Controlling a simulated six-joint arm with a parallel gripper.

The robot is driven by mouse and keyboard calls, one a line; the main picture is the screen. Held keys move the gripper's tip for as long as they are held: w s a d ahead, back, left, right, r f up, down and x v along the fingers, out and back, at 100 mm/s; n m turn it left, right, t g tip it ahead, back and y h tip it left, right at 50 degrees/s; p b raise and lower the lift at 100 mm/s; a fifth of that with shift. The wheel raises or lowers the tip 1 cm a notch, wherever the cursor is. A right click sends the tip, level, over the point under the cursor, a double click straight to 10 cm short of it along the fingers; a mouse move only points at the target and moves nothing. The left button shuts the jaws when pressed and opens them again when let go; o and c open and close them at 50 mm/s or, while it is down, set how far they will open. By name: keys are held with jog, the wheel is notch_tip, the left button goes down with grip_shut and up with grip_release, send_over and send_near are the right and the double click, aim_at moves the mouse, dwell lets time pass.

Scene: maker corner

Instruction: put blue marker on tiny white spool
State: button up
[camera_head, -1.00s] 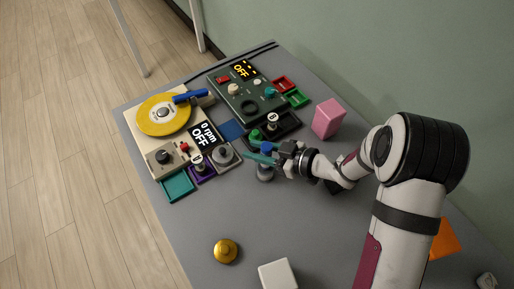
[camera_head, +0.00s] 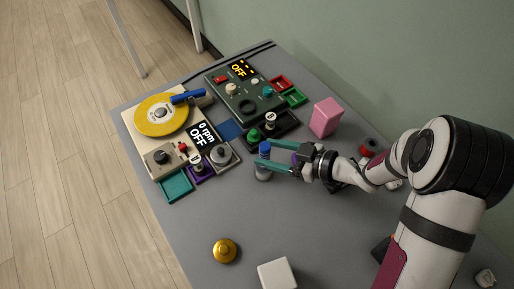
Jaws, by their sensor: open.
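A small blue piece (camera_head: 264,147), which looks like the blue marker, stands upright at the tips of my gripper's teal fingers. Directly below it is a small pale grey-white round piece (camera_head: 262,173), likely the tiny white spool, standing on the table. The blue piece appears to rest on it, but the fingers partly cover where they meet. My gripper (camera_head: 268,159) is open, reaching in from the right, its fingers level around or beside the blue piece; I cannot tell whether they touch it. A purple bit (camera_head: 294,159) shows between the fingers nearer the palm.
A turntable with a yellow disc (camera_head: 150,124) and a dark green control box (camera_head: 243,92) stand at the back left. Small trays and knobs lie close left of my gripper. A pink block (camera_head: 326,118) stands behind it. A gold knob (camera_head: 225,251) and white block (camera_head: 277,274) are in front.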

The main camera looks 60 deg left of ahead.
jog(key=v, duration=0.7)
jog(key=shift+d+r, duration=0.1)
